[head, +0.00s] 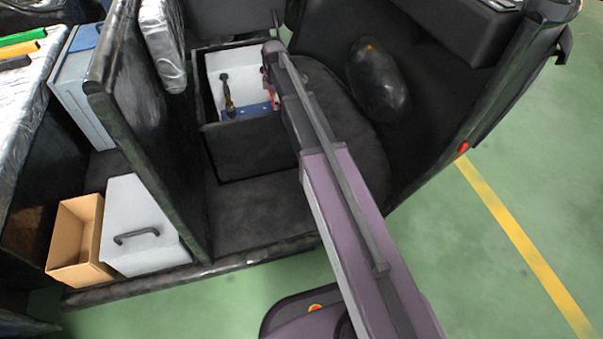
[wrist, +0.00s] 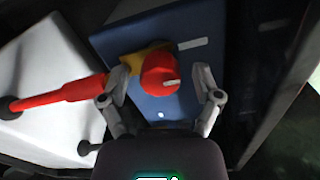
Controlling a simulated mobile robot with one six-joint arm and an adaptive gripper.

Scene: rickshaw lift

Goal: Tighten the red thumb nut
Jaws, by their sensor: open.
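The red thumb nut (wrist: 160,72) shows in the wrist view above a blue surface (wrist: 185,50), with a white mark on its side. A yellow piece (wrist: 147,60) lies partly behind it. A thick red bar or cable (wrist: 62,93) runs from the left towards the nut and passes behind my left finger. My gripper (wrist: 162,80) is open, with one finger on each side of the nut. Gaps show between fingers and nut; contact is not visible. In the head view my arm hides most of the gripper and I cannot make out the nut.
The blue part (head: 255,108) sits in a dark open-topped compartment (head: 250,147) beside a white block (head: 222,66). Compartment walls stand close around my gripper. A dark partition (head: 150,140), a white case (head: 140,225) and a cardboard box (head: 75,240) are to the left.

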